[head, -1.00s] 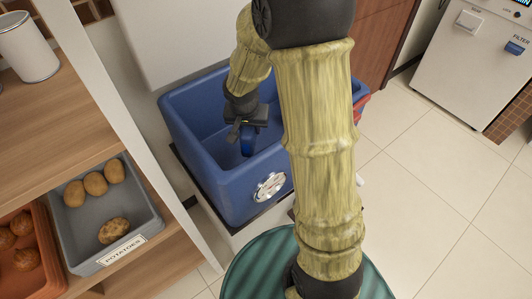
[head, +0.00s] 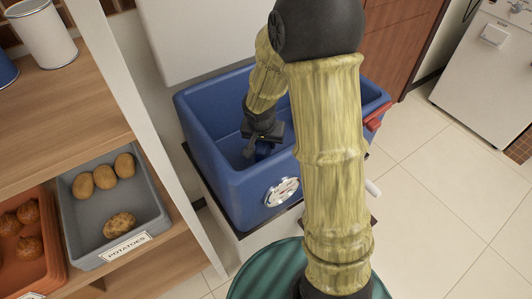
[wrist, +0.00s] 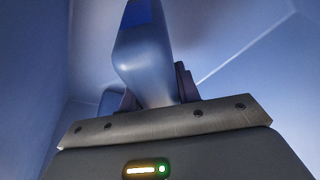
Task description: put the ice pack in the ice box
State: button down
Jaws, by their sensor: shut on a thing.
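The ice box (head: 223,185) is a deep blue open bin with a round white dial on its front wall, in the head view. My gripper (head: 262,146) reaches down inside it. It is shut on the ice pack (head: 263,150), a small blue block mostly hidden by the gripper in the head view. In the wrist view the ice pack (wrist: 146,55) stands up between the fingers, with the blue walls of the box around it. I cannot tell whether the pack touches the box floor.
A wooden shelf (head: 60,120) stands at the left, with a grey potato bin (head: 152,215), an orange bin (head: 50,270) and a white canister (head: 42,35). A white appliance (head: 485,80) stands at the right. The tiled floor (head: 440,190) between is clear.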

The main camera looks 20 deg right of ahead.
aim_at(262, 144)
jog(key=shift+f+b, duration=1.35)
jog(key=shift+f, duration=1.1)
jog(key=shift+f, duration=0.2)
jog(key=c, duration=1)
grip_release()
jog(key=shift+r, duration=0.1)
jog(key=shift+r, duration=0.15)
jog(key=p+v, duration=0.5)
jog(key=v, duration=0.7)
